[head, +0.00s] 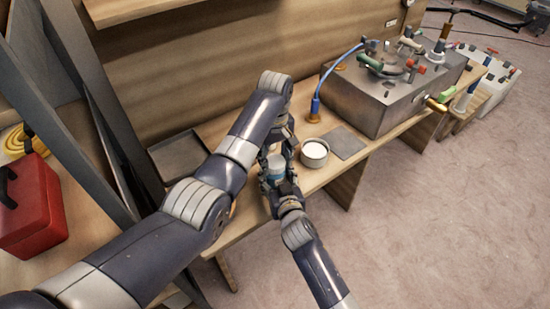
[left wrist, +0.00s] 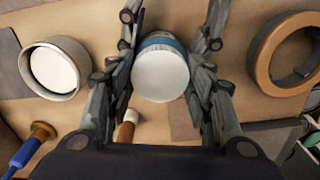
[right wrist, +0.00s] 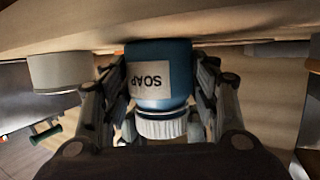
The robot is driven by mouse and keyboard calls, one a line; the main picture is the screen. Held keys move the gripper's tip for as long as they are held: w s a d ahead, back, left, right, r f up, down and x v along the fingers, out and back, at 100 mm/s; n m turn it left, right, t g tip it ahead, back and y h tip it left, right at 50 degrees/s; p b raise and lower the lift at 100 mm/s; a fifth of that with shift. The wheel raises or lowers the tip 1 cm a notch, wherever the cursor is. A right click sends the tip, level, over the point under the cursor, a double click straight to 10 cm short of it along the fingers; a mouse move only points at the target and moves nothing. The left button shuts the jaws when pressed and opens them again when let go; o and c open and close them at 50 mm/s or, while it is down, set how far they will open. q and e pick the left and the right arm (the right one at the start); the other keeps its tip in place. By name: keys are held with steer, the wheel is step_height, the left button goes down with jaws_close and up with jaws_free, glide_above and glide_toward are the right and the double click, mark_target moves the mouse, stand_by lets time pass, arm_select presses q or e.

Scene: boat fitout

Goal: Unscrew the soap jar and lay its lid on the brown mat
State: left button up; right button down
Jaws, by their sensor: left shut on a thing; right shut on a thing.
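The soap jar (right wrist: 180,72) is blue with a white SOAP label. It is upright just over or on the bench, and the right wrist view shows it upside down. Its white ridged lid (left wrist: 160,76) is at the jar's mouth; I cannot tell how tightly it is screwed. My right gripper (right wrist: 163,90) is shut on the jar body from the side. My left gripper (left wrist: 163,60) comes from above, its fingers closed on both sides of the lid. A brown patch (left wrist: 183,120), likely the brown mat, shows partly behind the fingers; my arms hide it in the head view.
A round container with a white inside (head: 314,152) stands right of the jar, near a grey mat (head: 347,143) and a blue-handled tool (head: 315,106). A brown ring (left wrist: 264,58) and a brown-handled item (left wrist: 126,131) lie nearby. A grey tray (head: 177,157) lies left.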

arm_select(q)
steer(key=n, duration=0.4)
arm_select(e)
steer(key=shift+f, duration=0.15)
arm_select(q)
steer(key=o, duration=1.2)
